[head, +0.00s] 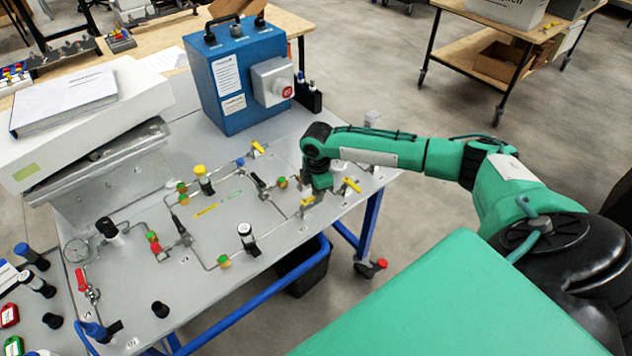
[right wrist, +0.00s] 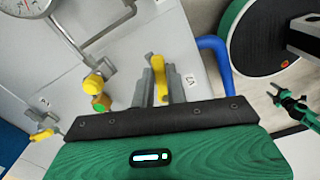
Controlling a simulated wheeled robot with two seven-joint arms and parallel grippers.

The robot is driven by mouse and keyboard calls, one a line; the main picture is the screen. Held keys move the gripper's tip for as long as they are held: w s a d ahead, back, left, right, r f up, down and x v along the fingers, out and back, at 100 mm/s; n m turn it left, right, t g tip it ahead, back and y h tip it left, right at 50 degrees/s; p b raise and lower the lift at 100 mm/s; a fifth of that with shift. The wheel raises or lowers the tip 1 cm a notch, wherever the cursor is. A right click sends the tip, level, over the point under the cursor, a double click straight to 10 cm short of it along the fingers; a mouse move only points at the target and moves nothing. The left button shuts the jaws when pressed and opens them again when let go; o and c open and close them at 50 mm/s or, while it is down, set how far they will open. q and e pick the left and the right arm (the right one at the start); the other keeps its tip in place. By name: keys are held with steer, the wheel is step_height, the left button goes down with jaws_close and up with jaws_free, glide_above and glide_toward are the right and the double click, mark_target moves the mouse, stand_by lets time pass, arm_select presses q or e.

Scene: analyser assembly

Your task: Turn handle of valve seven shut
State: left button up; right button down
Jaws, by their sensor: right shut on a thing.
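My right gripper (head: 320,190) reaches down to the grey panel (head: 288,228) near its right edge. In the right wrist view the gripper (right wrist: 160,85) is shut, with its two grey fingers on either side of a yellow valve handle (right wrist: 158,72). A small label (right wrist: 190,80), which seems to read V7, sits just right of the fingers. The handle's pointing is partly hidden by the fingers. In the head view more yellow handles show near the gripper, one of them just right of it (head: 352,185). My left gripper is not seen.
A blue box (head: 240,80) stands behind the gripper on the panel. Thin pipes, a gauge (head: 247,238) and other fittings lie to the left. Another yellow handle (right wrist: 42,135) is left of the fingers. A blue frame tube (right wrist: 215,60) runs by the panel edge.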

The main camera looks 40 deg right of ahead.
steer(key=s+m+p, duration=0.1)
steer(key=m+p, duration=0.2)
steer(key=p, duration=0.1)
steer(key=s+a+m+p, duration=0.1)
steer(key=m+p, duration=0.3)
steer(key=a+m+p, duration=0.1)
steer(key=m+p, duration=0.3)
steer(key=shift+s+a+r, duration=0.2)
steer(key=shift+s+r, duration=0.1)
steer(key=shift+s, duration=0.1)
steer(key=shift+s+a+f+m+p, duration=0.1)
steer(key=shift+a+m+p, duration=0.2)
steer(key=shift+m+p, duration=0.5)
steer(key=shift+a+f+m+p, duration=0.1)
steer(key=shift+a+m+p, duration=0.15)
steer(key=shift+m+p, duration=0.5)
steer(key=shift+m, duration=0.35)
steer(key=c, duration=1.4)
jaws_free()
step_height(320, 180, up, 14)
steer(key=b, duration=0.4)
steer(key=shift+s+a+f, duration=0.1)
steer(key=shift+f, duration=0.05)
